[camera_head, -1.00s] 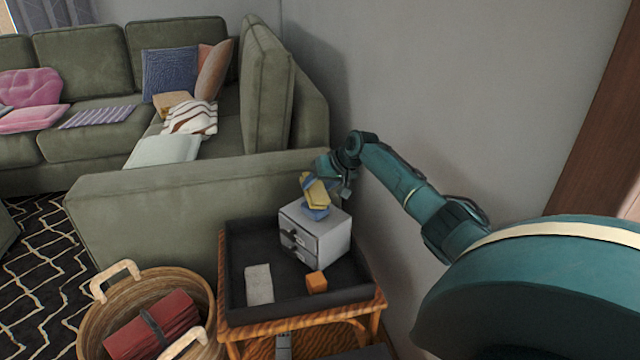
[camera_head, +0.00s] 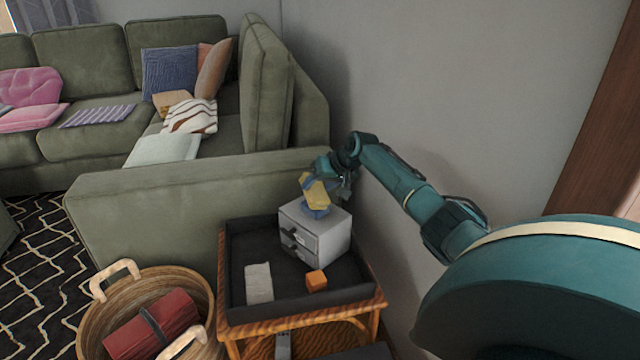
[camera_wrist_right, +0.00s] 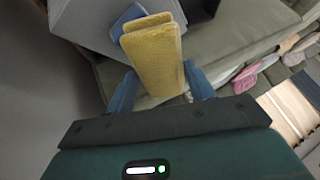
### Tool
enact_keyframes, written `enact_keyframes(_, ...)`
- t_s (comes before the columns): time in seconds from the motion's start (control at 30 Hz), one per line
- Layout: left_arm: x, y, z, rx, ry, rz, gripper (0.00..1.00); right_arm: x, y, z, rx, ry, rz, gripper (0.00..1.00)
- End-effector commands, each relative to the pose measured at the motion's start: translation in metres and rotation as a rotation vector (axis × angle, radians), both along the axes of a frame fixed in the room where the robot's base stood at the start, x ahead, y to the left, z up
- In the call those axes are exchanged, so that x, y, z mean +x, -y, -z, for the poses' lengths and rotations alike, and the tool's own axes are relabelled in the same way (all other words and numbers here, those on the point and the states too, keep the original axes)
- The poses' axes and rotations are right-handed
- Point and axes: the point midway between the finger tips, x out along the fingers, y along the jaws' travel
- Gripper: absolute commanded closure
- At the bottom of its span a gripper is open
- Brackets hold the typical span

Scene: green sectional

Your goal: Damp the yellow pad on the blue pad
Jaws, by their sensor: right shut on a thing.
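The yellow pad (camera_head: 315,191) is held tilted by my right gripper (camera_head: 327,178), just above the small grey drawer box. In the right wrist view the yellow pad (camera_wrist_right: 155,58) sits between the two blue fingers of my right gripper (camera_wrist_right: 160,85), which is shut on it. The blue pad (camera_head: 316,212) lies on top of the grey drawer box (camera_head: 318,236), under the yellow pad. It partly shows in the right wrist view (camera_wrist_right: 124,20); the yellow pad hides the rest. Whether the pads touch, I cannot tell. My left gripper is not in view.
The box stands in a black tray (camera_head: 235,270) on a wooden side table (camera_head: 300,325). A grey-white pad (camera_head: 258,284) and an orange block (camera_head: 316,280) lie in the tray. A wicker basket (camera_head: 200,290) stands left; the green sofa (camera_head: 180,200) is behind.

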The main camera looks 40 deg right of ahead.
Motion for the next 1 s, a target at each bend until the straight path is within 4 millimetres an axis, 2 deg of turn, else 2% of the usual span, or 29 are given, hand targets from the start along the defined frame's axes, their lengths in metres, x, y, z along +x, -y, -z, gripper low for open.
enact_keyframes(1.0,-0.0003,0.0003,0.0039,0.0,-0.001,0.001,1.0,-0.0002,-0.0004,0.0087,0.001,-0.002,-0.001,0.65)
